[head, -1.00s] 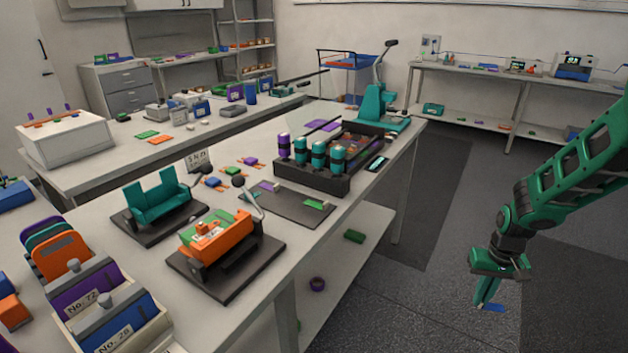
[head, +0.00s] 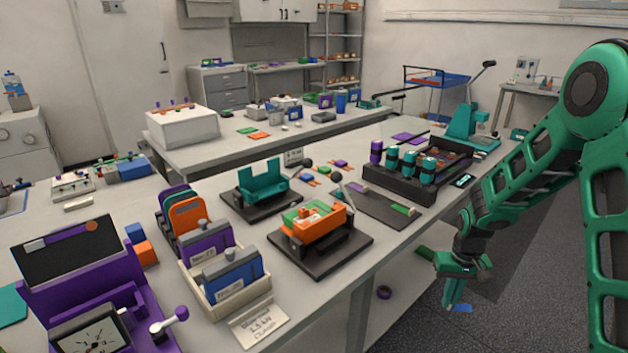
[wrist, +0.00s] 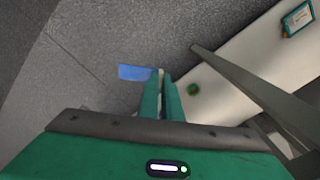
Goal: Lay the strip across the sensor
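A flat blue strip (head: 462,308) is held at the tips of my gripper (head: 453,297), over the floor to the right of the near bench. In the wrist view the strip (wrist: 136,72) sticks out to the left from the fingertips (wrist: 161,80). The fingers are close together, shut on it. I cannot tell for sure which thing is the sensor. On the near bench stand a teal cradle (head: 262,184) on a dark base and an orange and green fixture (head: 314,220) on a dark plate.
Floor beneath the gripper is clear.

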